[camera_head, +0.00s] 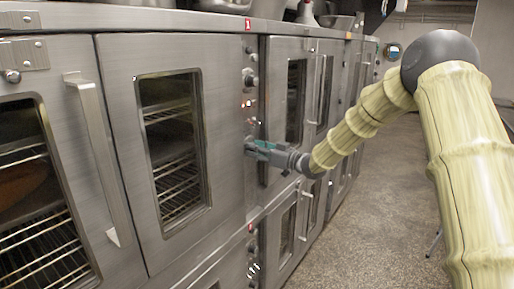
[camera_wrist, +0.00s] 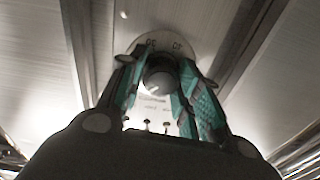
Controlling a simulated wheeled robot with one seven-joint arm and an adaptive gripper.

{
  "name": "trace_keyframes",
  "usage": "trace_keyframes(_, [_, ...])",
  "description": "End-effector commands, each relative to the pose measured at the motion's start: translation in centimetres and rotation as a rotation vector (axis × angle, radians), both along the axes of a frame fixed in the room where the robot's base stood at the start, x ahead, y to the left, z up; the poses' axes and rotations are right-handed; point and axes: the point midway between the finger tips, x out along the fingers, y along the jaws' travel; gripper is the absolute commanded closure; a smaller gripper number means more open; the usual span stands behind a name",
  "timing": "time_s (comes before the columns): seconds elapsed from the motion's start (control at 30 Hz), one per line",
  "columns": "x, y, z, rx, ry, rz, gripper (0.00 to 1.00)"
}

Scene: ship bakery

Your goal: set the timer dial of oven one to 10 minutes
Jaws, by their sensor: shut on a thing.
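Oven one (camera_head: 170,140) is a steel oven with a glass door and a red "1" label (camera_head: 248,23) above its narrow control panel. My gripper (camera_head: 251,147) reaches in from the right to the lower part of that panel. In the wrist view my gripper (camera_wrist: 158,82) has its teal-padded fingers on both sides of a round dark knob, the timer dial (camera_wrist: 160,76), shut on it. The dial sits on a pale round scale plate (camera_wrist: 158,42) with printed numbers, too blurred to read surely. A light mark shows low on the knob. In the head view the gripper hides the dial.
Other knobs (camera_head: 250,80) and small lit lamps (camera_head: 249,103) sit above my gripper on the panel. A long door handle (camera_head: 92,150) stands out at left. More ovens (camera_head: 300,95) continue to the right. The speckled floor (camera_head: 375,200) is clear.

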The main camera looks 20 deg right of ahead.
Motion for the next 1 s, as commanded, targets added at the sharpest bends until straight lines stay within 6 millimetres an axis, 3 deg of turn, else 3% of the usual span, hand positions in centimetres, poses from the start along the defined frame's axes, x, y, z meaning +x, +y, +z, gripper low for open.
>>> trace_keyframes(0.53, [0.14,-0.01,0.46,0.022,0.008,-0.001,0.91])
trace_keyframes(0.57, [0.14,-0.01,0.47,0.021,0.008,-0.002,0.61])
trace_keyframes(0.67, [0.12,-0.03,0.42,0.021,0.008,-0.002,0.45])
trace_keyframes(1.0, [-0.04,-0.15,0.18,0.019,0.011,-0.001,0.45])
